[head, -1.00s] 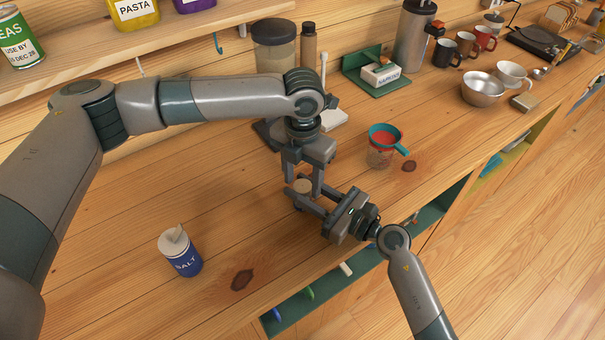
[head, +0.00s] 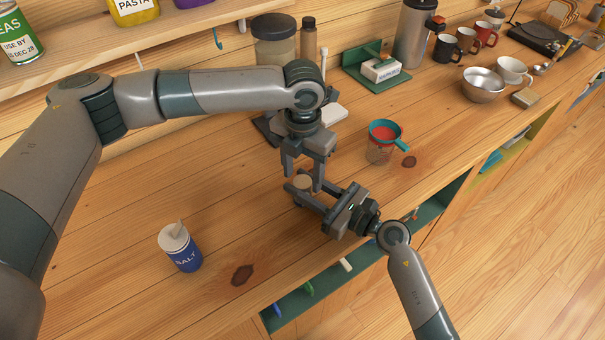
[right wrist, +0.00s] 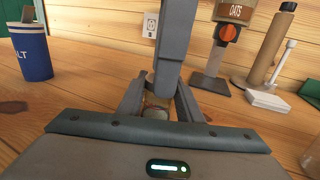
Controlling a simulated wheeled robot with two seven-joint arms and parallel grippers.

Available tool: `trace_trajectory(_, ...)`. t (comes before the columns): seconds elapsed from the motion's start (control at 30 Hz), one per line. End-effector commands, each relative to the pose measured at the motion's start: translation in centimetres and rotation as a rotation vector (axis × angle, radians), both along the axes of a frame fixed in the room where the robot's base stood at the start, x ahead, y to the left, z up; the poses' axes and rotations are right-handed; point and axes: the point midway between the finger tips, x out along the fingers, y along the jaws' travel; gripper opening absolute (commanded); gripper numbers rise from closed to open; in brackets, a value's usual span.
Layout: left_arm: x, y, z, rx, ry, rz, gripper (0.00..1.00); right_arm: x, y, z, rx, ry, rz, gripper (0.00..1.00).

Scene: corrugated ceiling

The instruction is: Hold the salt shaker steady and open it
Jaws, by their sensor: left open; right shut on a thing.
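A small salt shaker with a round tan top (head: 302,183) is upright at the counter's middle front. My right gripper (head: 304,192) reaches in from the right and is shut on its sides. The right wrist view shows the shaker's body (right wrist: 157,104) between the right fingers, partly hidden. My left gripper (head: 303,177) points down from above, open, with its fingers around or just above the tan top; I cannot tell if they touch it. One left finger stands in front of the shaker in the right wrist view (right wrist: 174,45).
A blue salt canister (head: 184,256) stands to the left, clear of both grippers. A green tray with a white box (head: 382,71), mugs and a metal bowl (head: 482,86) are farther back. The front left counter is mostly free.

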Motion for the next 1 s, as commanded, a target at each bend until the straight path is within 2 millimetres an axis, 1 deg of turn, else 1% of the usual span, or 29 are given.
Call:
trace_trajectory(0.2,0.1,0.0,2.5,-0.001,-0.003,0.0,0.52,0.0,0.0,0.0,0.0,0.0,0.0,0.0)
trace_trajectory(0.3,0.0,0.0,3.4,-0.001,-0.002,0.001,0.52,0.0,0.0,0.0,0.0,0.0,0.0,0.0)
trace_trajectory(0.43,0.0,0.0,3.8,0.0,-0.001,0.001,0.52,0.0,0.0,0.0,0.0,0.0,0.0,0.0)
trace_trajectory(0.63,0.0,0.0,3.9,0.0,-0.001,0.0,0.52,0.0,0.0,0.0,0.0,0.0,0.0,0.0)
trace_trajectory(0.67,0.0,0.0,3.9,-0.001,-0.001,0.0,0.52,0.0,0.0,0.0,0.0,0.0,0.0,0.37)
trace_trajectory(0.7,0.0,0.0,3.9,-0.001,-0.001,0.0,0.52,0.0,0.0,0.0,0.0,0.0,0.0,0.47)
trace_trajectory(0.73,0.0,0.0,3.9,-0.001,-0.001,0.0,0.52,0.0,0.0,0.0,0.0,0.0,0.0,0.54)
trace_trajectory(1.0,0.0,0.0,3.9,-0.001,-0.001,0.0,0.52,0.0,0.0,0.0,0.0,0.0,0.0,0.54)
